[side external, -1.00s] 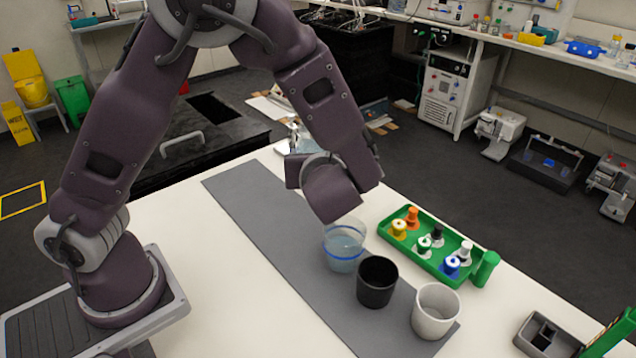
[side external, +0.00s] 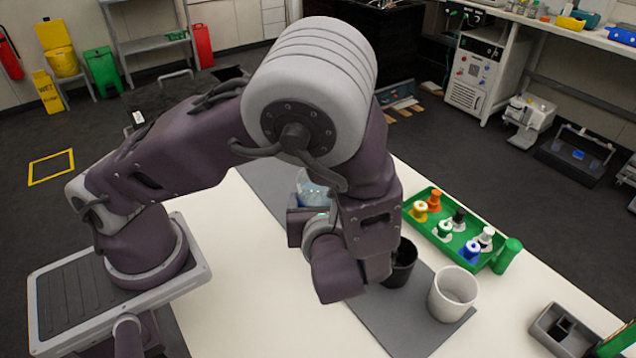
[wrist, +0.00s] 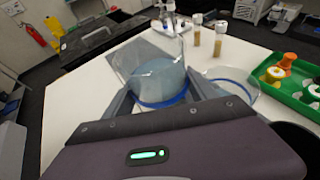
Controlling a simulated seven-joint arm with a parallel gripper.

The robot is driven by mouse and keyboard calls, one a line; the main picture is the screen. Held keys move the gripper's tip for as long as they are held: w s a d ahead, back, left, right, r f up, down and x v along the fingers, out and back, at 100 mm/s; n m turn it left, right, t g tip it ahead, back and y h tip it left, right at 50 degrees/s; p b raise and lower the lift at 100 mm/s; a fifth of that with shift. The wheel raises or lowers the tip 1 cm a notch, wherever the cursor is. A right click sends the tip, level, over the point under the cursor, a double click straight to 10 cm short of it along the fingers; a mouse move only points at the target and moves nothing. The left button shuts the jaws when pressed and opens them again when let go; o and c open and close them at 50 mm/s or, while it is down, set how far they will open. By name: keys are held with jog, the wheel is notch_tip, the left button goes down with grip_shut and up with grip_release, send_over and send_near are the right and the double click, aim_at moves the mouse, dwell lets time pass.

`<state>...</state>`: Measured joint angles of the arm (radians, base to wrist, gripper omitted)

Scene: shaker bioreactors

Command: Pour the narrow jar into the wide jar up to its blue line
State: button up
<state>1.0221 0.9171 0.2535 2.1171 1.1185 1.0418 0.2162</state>
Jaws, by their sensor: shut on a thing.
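My gripper (wrist: 155,105) is shut on a clear jar (wrist: 128,62), which appears to be the narrow jar. It holds pale bluish liquid, with a blue band low on it. In the side view this jar (side external: 313,188) is partly hidden behind my wrist. A second clear jar, seemingly the wide jar (wrist: 235,78), stands to the right of it in the wrist view, apart from my fingers. Its lower part is hidden by my gripper, so its liquid level cannot be told. In the side view my wrist hides it.
A black cup (side external: 401,268) and a white cup (side external: 453,295) stand on the grey mat (side external: 405,325). A green tray (side external: 430,237) with several coloured bottles lies to the right. Small vials (wrist: 220,40) stand farther back. The table's left part is clear.

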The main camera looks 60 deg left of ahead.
aim_at(313, 180)
jog(key=shift+m+g, duration=0.4)
jog(key=shift+m, duration=0.2)
jog(key=shift+s+a+f, duration=0.1)
jog(key=shift+s+f, duration=0.1)
jog(key=shift+f, duration=0.9)
jog(key=shift+s+a+f, duration=0.1)
jog(key=shift+s+f, duration=0.05)
jog(key=shift+f, duration=0.9)
jog(key=shift+s+a+r+m+g+y, duration=0.2)
jog(key=shift+s+r+m+g+y, duration=0.15)
jog(key=shift+r+m+g+y, duration=0.35)
jog(key=shift+w+d+r+m+g+y, duration=0.15)
jog(key=shift+w+r+m, duration=0.25)
jog(key=shift+r, duration=0.3)
jog(key=shift+w+d+r+m+g+y, duration=0.1)
jog(key=shift+w+d+r+m+y, duration=0.1)
jog(key=shift+r+m, duration=0.4)
jog(key=shift+w+d+r+m+g+y, duration=0.15)
jog(key=shift+w+r+m, duration=0.2)
jog(key=shift+r, duration=0.4)
jog(key=shift+r+m, duration=0.4)
jog(key=shift+m, duration=0.25)
jog(key=shift+r+m+g+y, duration=0.25)
jog(key=shift+m+g+y, duration=0.15)
jog(key=shift+m+y, duration=0.25)
jog(key=shift+m, duration=0.25)
jog(key=shift+r, duration=0.15)
jog(key=shift+r+m+y, duration=0.1)
jog(key=shift+m+y, duration=0.15)
jog(key=shift+m, duration=0.15)
